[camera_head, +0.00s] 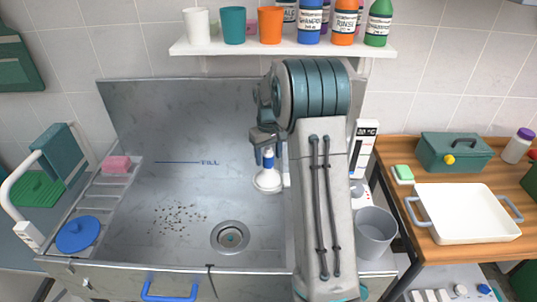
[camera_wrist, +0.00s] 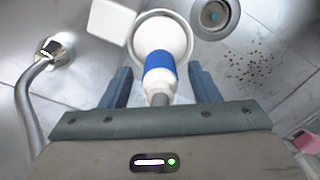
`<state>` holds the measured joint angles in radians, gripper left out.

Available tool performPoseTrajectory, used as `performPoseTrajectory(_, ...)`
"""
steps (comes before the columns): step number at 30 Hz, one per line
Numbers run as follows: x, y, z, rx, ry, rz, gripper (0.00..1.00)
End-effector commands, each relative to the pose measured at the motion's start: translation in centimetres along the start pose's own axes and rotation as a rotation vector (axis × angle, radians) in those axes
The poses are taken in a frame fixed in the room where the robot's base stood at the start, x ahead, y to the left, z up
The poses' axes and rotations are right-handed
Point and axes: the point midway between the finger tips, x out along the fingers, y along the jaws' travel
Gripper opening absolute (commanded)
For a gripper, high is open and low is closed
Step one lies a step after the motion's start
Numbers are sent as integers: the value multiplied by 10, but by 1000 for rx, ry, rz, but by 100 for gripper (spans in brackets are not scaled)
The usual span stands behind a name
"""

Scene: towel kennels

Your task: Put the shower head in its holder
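The shower head (camera_head: 267,180) is white with a blue band and stands face down in the right part of the metal tub, handle up. In the wrist view its white head and blue-banded handle (camera_wrist: 160,72) lie between my fingers. My gripper (camera_head: 266,142) is over the handle, pointing down. In the wrist view my gripper (camera_wrist: 160,86) is open, with a gap on each side of the handle. A white block (camera_wrist: 111,20) is beside the shower head; I cannot tell whether it is the holder. My arm hides part of the tub's right side.
The tub has a drain (camera_head: 231,237) and dark specks (camera_head: 178,217). In the wrist view a curved metal pipe (camera_wrist: 27,100) is at left. A shelf (camera_head: 225,48) with cups and bottles is above. A grey bucket (camera_head: 375,232) and a table with a white tray (camera_head: 466,212) are at right.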

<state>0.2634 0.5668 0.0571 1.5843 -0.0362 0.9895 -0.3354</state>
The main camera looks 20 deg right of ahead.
Motion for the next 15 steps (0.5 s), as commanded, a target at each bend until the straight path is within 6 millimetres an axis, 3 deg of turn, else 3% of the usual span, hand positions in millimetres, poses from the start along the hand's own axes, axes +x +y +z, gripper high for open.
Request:
performPoseTrajectory(8, -3, 0, 0, 0, 0, 0, 56)
performPoseTrajectory(15, -43, 0, -1, 0, 5, 2, 56)
